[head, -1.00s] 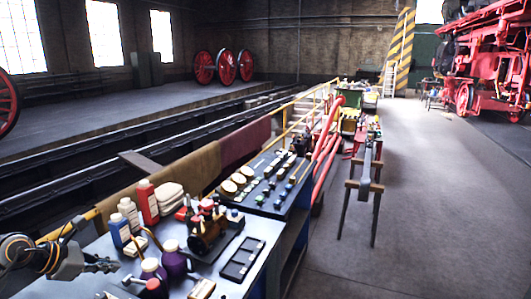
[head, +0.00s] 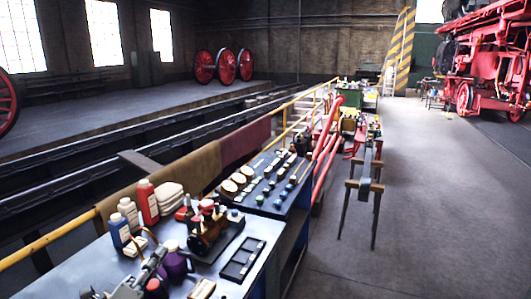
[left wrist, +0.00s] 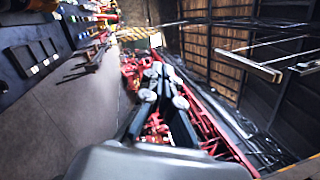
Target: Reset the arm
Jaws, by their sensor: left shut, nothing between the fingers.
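My left gripper (head: 160,254) is shut and empty. In the head view it comes in from the bottom left, over the near corner of the blue-grey workbench (head: 75,268), pointing up and to the right. It overlaps the purple bottles (head: 175,266) in the picture; I cannot tell whether it touches them. In the left wrist view the gripper (left wrist: 162,82) shows its dark fingers together, with a red locomotive behind them and the roof to the right. My right gripper is not in view.
The bench holds a red bottle (head: 147,202), a blue bottle (head: 121,231), a small brass engine model (head: 207,232) and a black tray (head: 242,259). A yellow rail (head: 48,246) runs along its far side.

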